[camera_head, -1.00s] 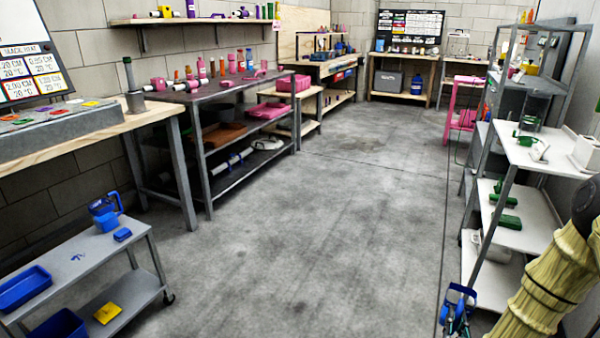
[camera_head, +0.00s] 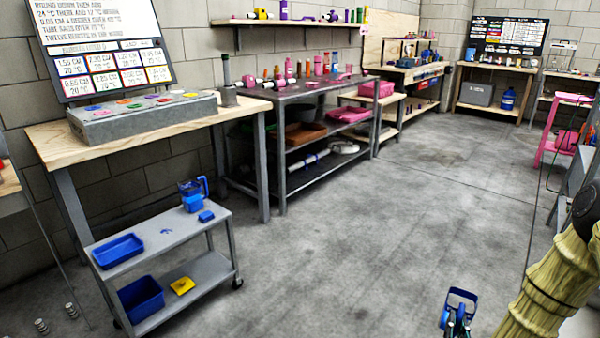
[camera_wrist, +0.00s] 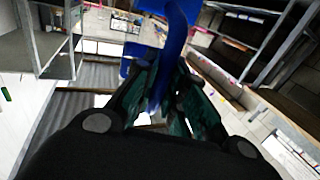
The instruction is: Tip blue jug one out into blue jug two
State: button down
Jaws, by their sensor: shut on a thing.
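A blue jug (camera_head: 190,197) stands upright on the top shelf of a low grey cart, toward its right end. Another blue jug (camera_head: 461,296) is held in my gripper (camera_head: 456,325) at the bottom right of the head view, above the floor and well apart from the cart. In the wrist view the blue handle (camera_wrist: 174,50) runs between the dark green fingers of my gripper (camera_wrist: 165,95), which are shut on it. Most of the held jug is cut off or hidden, so its contents cannot be seen. Which jug is one or two I cannot tell.
The floor between cart and gripper is clear.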

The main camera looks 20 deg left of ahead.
aim_at(190, 189)
jog(key=u, duration=1.7)
